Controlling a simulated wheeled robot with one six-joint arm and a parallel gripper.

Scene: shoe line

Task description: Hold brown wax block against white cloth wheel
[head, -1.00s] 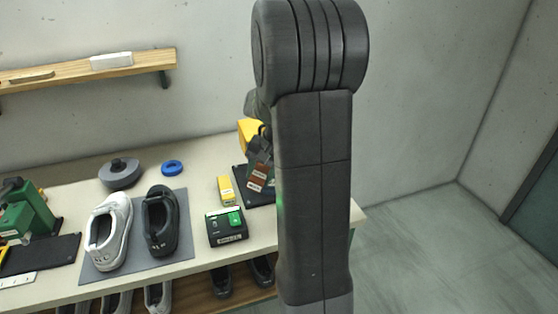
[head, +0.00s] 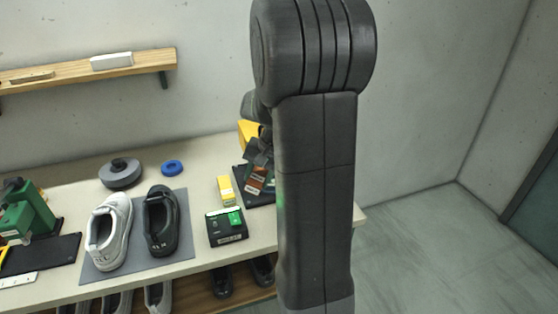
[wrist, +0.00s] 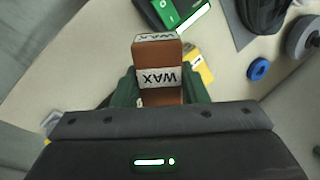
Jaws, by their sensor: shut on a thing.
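A brown wax block (wrist: 158,68) with a white WAX label is held between the green fingers of my gripper (wrist: 160,92) in the wrist view. In the head view my gripper (head: 260,158) points down, with the block (head: 257,181) below it, over a dark mat at the bench's right part. I cannot tell whether the block touches anything beneath. A yellow machine part (head: 247,133) shows behind, mostly hidden by my arm. The white cloth wheel is not visible in either view.
A black switch box (head: 227,227) with a green button and a yellow box (head: 226,190) stand left of my gripper. A white shoe (head: 108,232) and a black shoe (head: 160,220) rest on a grey mat. A green machine (head: 24,212) stands at far left.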

